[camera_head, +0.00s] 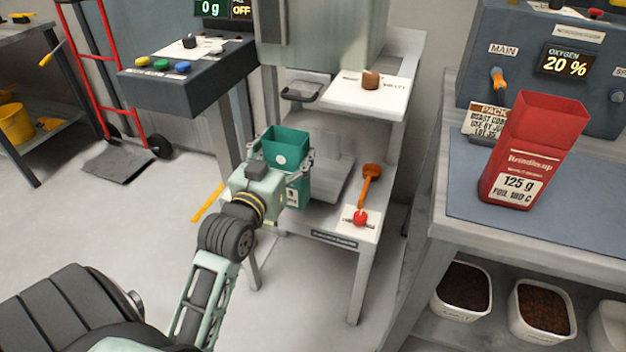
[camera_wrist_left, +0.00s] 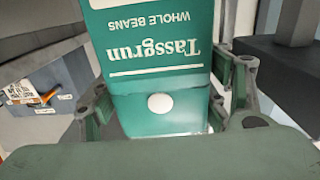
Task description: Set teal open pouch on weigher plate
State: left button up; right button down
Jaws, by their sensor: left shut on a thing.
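The teal open pouch (camera_head: 286,148) is upright with its open mouth facing up. My left gripper (camera_head: 288,170) is shut on its sides. In the left wrist view the pouch (camera_wrist_left: 160,75) fills the middle between the fingers, its "Tassgrun whole beans" print upside down. A grey plate (camera_head: 335,182), which looks like the weigher plate, lies on the lower shelf of the stand, just right of and behind the pouch. I cannot tell whether the pouch touches it. The pouch and gripper hide its left part. My right gripper is not in view.
An upper shelf (camera_head: 370,95) and machine body (camera_head: 320,35) hang above. The display (camera_head: 211,8) reads 0 g. A red pouch (camera_head: 532,150) stands on the right bench.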

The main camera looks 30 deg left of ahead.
pick_arm(q)
jog(key=shift+w+a, duration=0.25)
jog(key=shift+w, duration=0.1)
jog(key=f+b+x, duration=0.1)
jog(key=x, duration=0.7)
jog(key=f+b+x, duration=0.2)
jog(key=x, duration=0.7)
jog(key=shift+w+a+f+b, duration=0.15)
jog(key=shift+f+b, duration=0.15)
jog(key=shift+f, duration=0.05)
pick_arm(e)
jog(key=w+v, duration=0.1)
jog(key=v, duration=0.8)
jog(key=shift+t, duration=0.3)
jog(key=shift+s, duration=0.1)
pick_arm(q)
jog(key=o, duration=0.8)
jog(key=shift+f, duration=0.1)
jog(key=shift+o, duration=0.4)
